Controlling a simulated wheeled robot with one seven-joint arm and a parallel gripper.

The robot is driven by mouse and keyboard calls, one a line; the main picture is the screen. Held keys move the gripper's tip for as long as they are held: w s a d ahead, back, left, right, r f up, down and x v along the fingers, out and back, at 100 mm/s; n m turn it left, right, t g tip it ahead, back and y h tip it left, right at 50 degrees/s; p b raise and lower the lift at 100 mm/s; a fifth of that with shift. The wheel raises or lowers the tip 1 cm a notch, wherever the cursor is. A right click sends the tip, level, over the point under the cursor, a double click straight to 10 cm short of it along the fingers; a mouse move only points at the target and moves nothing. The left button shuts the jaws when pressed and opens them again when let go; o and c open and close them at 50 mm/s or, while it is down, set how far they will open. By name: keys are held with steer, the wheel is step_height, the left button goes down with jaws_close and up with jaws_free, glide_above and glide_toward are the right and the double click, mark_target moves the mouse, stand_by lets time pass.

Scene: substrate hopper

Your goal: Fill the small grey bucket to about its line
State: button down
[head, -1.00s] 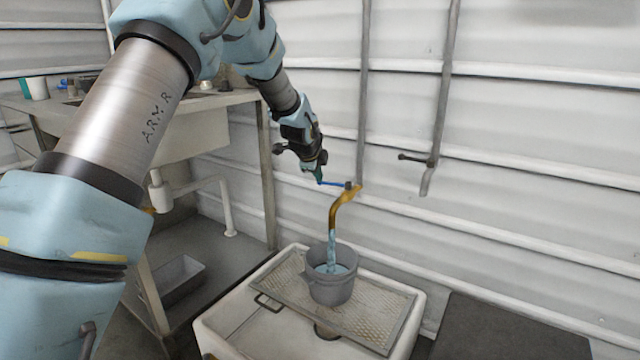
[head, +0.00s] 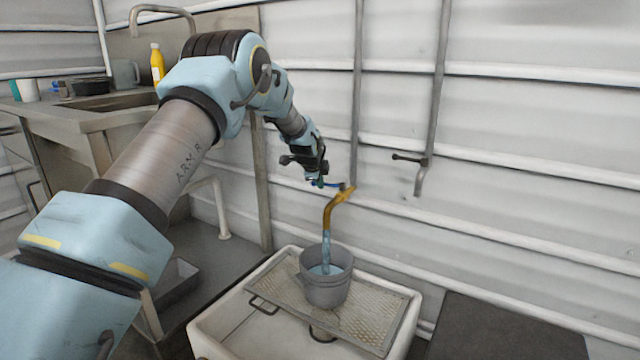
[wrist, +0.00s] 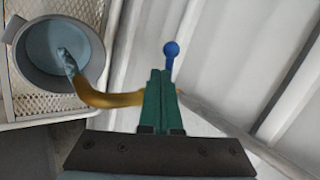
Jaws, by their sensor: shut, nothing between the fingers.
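The small grey bucket (head: 326,287) stands upright on the metal grate over the white basin. Water runs from the brass tap (head: 338,204) into it, and bluish water shows inside. The bucket also shows at upper left in the wrist view (wrist: 30,82); I cannot make out its line.
The grate (head: 376,318) lies across the white basin (head: 222,340). A second tap (head: 420,172) is on the wall to the right. A sink counter (head: 120,118) with a yellow bottle (head: 157,65) stands at left. A grey tray (head: 178,280) lies below the counter.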

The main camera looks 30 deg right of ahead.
steer(key=w+p, duration=0.1)
steer(key=w+d+p, duration=0.1)
steer(key=shift+w+p, duration=0.1)
steer(key=shift+p, duration=0.25)
stand_by(0.4)
